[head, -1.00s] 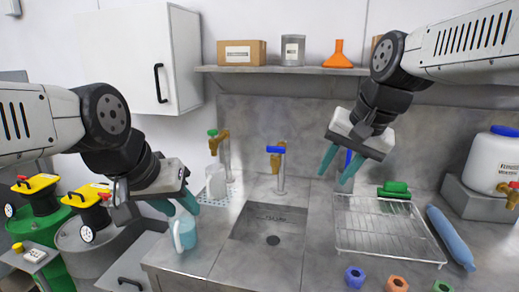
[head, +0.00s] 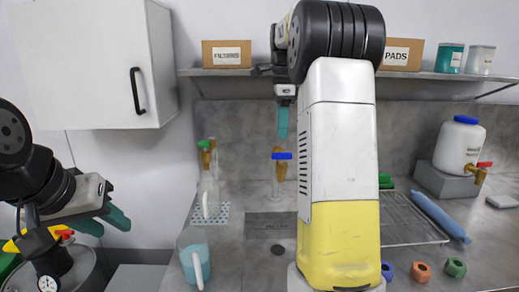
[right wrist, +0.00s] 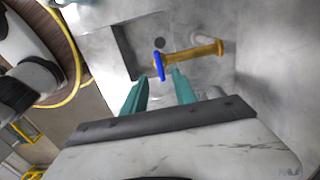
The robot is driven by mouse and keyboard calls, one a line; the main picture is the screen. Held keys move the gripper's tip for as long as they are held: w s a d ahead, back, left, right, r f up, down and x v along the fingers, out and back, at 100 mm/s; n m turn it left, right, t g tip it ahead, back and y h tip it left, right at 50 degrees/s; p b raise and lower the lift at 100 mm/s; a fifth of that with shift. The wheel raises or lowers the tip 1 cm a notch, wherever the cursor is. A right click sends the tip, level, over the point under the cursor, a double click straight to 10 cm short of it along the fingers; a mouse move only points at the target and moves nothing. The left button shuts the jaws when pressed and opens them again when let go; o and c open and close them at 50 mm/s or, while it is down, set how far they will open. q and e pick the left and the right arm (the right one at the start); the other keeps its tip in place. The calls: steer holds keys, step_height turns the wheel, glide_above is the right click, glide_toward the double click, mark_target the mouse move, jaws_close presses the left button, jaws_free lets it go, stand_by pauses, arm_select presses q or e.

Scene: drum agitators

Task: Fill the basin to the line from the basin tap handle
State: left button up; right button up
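The basin tap (head: 276,172) is brass with a blue handle (head: 282,156) and stands behind the sunken grey basin (head: 262,221). My right gripper (head: 283,136) points down just above the handle in the head view. In the right wrist view, its teal fingers (right wrist: 160,90) are apart with nothing between them. The blue handle (right wrist: 160,66) lies just beyond their tips, and the basin (right wrist: 122,42) is behind it. My arm hides the basin's right side. I cannot make out a fill line or water. My left gripper (head: 103,222) is open and empty at the left.
A jug of teal liquid (head: 188,262) stands left of the basin. A green-handled tap (head: 207,146) is behind a clear bottle (head: 208,195). A wire rack (head: 415,222), a blue roll (head: 440,216) and a white canister (head: 460,145) are to the right.

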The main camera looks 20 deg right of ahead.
mark_target(282, 153)
step_height(282, 153, down, 7)
steer(key=shift+r, duration=0.1)
stand_by(0.3)
jaws_close()
